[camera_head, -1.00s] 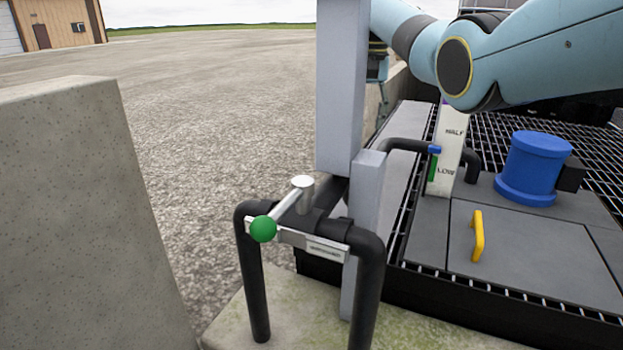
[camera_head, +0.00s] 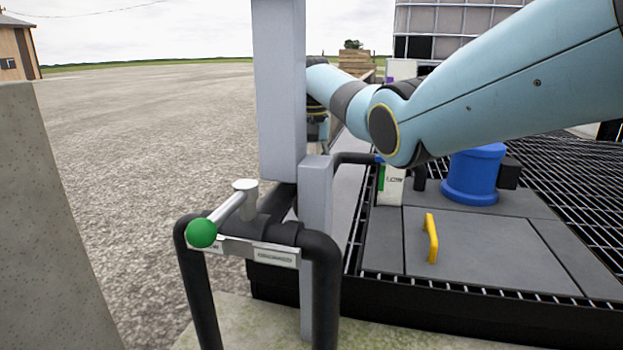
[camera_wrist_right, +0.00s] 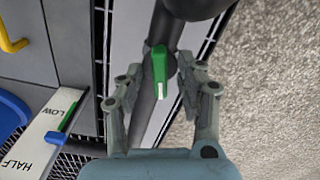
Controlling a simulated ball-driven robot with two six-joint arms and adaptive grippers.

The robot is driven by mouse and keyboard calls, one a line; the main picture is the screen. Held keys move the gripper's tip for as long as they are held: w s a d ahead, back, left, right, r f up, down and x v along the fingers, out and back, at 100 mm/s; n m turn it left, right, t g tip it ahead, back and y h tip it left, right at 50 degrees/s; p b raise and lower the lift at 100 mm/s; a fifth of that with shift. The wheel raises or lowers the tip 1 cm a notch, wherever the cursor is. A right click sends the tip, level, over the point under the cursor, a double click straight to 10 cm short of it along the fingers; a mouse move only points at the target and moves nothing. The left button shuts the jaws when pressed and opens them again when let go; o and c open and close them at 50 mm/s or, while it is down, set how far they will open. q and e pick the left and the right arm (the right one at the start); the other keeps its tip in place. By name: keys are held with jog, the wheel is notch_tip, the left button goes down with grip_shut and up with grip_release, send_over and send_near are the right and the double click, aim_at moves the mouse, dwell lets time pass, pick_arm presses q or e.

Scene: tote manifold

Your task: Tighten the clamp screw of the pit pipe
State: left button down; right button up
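A green wing-like handle (camera_wrist_right: 159,68) with a pale end sits on a dark pipe (camera_wrist_right: 150,110) in the right wrist view; it looks like the clamp screw. My right gripper (camera_wrist_right: 163,84) is open, with one finger on each side of the handle. Both fingers look apart from it, but depth is hard to judge. In the head view my right gripper (camera_head: 318,130) is partly hidden behind a grey post, and the handle cannot be made out there. My left gripper is not in view.
A grey post (camera_head: 279,90) stands close beside my right gripper. In front is a black pipe frame (camera_head: 320,270) with a green-knobbed lever (camera_head: 202,233). A level gauge (camera_head: 391,185), blue cylinder (camera_head: 473,175) and yellow handle (camera_head: 431,238) stand right. A concrete block (camera_head: 50,230) is left.

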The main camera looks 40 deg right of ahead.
grip_shut()
dwell(0.3)
jog(key=shift+p, duration=0.3)
